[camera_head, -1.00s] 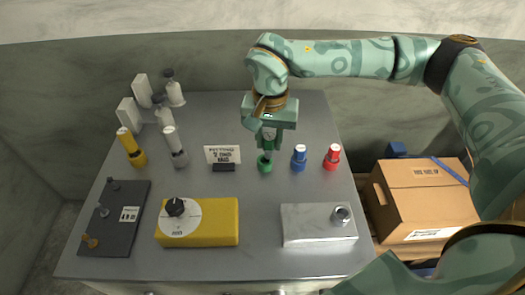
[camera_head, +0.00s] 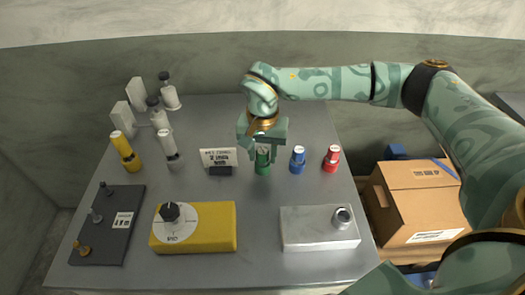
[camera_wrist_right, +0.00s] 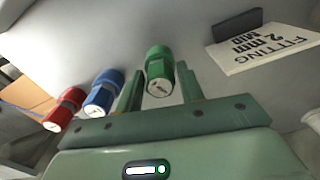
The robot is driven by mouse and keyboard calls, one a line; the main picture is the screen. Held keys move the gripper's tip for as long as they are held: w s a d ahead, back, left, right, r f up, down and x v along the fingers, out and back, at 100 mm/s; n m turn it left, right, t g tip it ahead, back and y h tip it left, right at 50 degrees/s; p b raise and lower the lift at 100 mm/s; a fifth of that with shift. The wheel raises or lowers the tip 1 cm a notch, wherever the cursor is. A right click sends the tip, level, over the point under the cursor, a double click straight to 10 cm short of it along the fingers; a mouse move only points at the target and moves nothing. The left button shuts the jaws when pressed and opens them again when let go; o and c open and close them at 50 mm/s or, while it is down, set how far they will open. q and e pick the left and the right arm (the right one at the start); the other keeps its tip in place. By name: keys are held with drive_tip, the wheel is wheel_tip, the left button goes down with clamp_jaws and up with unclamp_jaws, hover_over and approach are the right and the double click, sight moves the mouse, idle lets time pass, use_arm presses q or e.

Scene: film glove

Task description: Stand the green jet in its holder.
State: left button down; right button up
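The green jet (camera_head: 262,164) stands upright on the grey tabletop, left of the blue and red ones. In the wrist view the green jet (camera_wrist_right: 159,72) shows between my right gripper's two fingers. My right gripper (camera_head: 262,152) points down over it, fingers on either side; narrow gaps show in the wrist view, so it looks open around the jet. A silver block (camera_head: 305,230) with a round socket (camera_head: 343,214) lies at the front right; I cannot tell whether it is the holder. My left gripper is not in view.
A blue jet (camera_head: 298,160) and a red jet (camera_head: 332,159) stand close on the right. A sign (camera_head: 218,158) stands close on the left. A yellow dial box (camera_head: 215,228), dark plate (camera_head: 110,240), yellow jet (camera_head: 124,152) and grey jet (camera_head: 169,150) are further left.

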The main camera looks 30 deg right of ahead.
sight(262, 151)
drive_tip(key=shift+o, duration=0.5)
drive_tip(key=shift+r, duration=0.1)
wheel_tip(262, 151, up, 12)
drive_tip(key=p, duration=0.2)
drive_tip(key=shift+p, duration=0.3)
idle(1.0)
